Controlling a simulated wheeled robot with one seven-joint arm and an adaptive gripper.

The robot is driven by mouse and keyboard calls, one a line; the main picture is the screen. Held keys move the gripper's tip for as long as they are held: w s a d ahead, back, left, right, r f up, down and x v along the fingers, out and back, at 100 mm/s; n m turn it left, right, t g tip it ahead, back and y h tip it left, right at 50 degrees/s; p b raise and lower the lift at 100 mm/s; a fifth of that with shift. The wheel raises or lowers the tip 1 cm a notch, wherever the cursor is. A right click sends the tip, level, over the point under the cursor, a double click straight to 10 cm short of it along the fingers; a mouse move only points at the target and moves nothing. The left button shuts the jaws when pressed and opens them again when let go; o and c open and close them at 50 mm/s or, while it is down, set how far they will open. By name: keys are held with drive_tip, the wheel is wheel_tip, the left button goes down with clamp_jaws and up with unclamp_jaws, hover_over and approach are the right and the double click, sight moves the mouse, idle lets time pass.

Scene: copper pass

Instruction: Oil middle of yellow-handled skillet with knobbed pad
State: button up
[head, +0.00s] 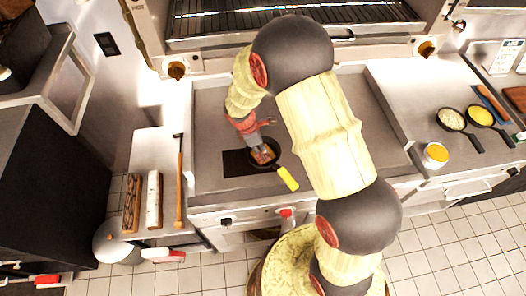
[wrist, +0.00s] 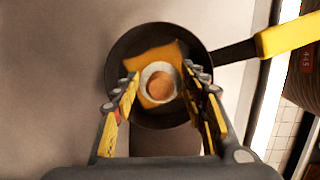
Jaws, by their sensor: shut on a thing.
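The skillet with a yellow handle (head: 287,179) sits on the flat steel surface, and its dark pan (wrist: 121,48) fills the middle of the wrist view. The knobbed pad (wrist: 151,57) is an orange-yellow square with a pale ring and a round brown knob (wrist: 161,87). My gripper (wrist: 165,84) is shut on this pad's knob, with a finger on each side. The pad is over the middle of the pan. I cannot tell whether it touches the pan floor. In the head view, my gripper (head: 261,153) points down over the pan and hides much of it.
A dark flat plate (head: 236,164) lies left of the pan. On the right counter are two small pans (head: 451,118) (head: 480,115) and a cup of yellow liquid (head: 436,154). A long-handled tool (head: 180,185) and rolls lie on the left counter. Raised walls edge the steel surface.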

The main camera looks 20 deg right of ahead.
drive_tip(key=shift+w, duration=1)
drive_tip(key=shift+r, duration=0.1)
drive_tip(key=shift+r+p, duration=2.5)
drive_tip(key=shift+r, duration=0.45)
wheel_tip(320, 180, up, 3)
drive_tip(key=shift+p, duration=1.15)
